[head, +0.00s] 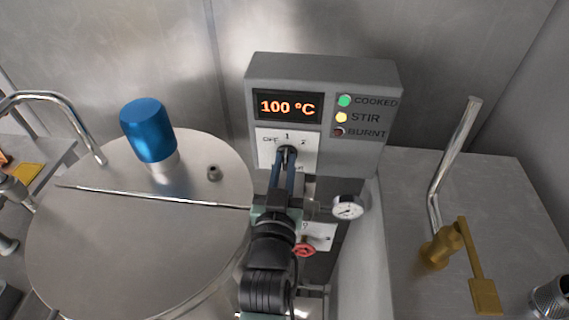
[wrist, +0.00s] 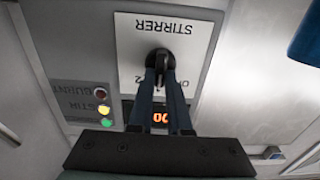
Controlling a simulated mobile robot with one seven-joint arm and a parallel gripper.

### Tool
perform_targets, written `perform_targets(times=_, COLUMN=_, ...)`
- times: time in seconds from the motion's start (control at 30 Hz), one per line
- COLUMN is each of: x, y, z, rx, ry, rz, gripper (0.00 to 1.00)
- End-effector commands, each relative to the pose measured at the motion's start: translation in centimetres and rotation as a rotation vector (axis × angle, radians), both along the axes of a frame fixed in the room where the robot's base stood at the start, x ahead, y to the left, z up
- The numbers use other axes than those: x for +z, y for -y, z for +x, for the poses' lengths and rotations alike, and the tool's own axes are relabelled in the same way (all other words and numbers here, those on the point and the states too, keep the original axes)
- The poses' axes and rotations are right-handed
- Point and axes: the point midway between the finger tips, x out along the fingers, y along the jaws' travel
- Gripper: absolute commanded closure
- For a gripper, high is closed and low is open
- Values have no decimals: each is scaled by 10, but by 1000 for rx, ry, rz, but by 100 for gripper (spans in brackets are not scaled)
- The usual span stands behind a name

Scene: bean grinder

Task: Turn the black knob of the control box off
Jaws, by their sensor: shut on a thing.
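The grey control box (head: 375,85) stands against the back wall, with a display reading 100 °C. Its black knob (head: 287,149) sits on a white plate (head: 308,140) marked OFF, 1 and 2. My gripper (head: 286,158) reaches up to the knob from below and is shut on it. In the wrist view, the blue fingers of my gripper (wrist: 161,76) close on the knob (wrist: 160,57) from both sides, under an upside-down STIRRER label. The fingers hide part of the knob and the dial marks, so I cannot tell its exact setting.
The COOKED light (head: 344,100) is green, the STIR light (head: 341,117) yellow and the BURNT light (head: 339,132) dark red. A large round lid (head: 110,235) with a blue motor (head: 147,130) lies left. A gauge (head: 348,207) and red valve handle (head: 304,250) are below the box.

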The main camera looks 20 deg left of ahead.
Motion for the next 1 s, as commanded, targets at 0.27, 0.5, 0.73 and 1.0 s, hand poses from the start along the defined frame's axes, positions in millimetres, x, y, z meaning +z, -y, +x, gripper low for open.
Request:
perform_targets(times=0.27, x=0, y=-1, z=0, rx=0, ry=12, rz=-44, gripper=100)
perform_targets(times=0.5, x=0, y=-2, z=-1, rx=1, ry=52, rz=-184, gripper=100)
perform_targets(times=0.73, x=0, y=-4, z=-1, rx=1, ry=107, rz=-375, gripper=100)
perform_targets(times=1.0, x=-2, y=-5, z=-2, rx=1, ry=165, rz=-579, gripper=100)
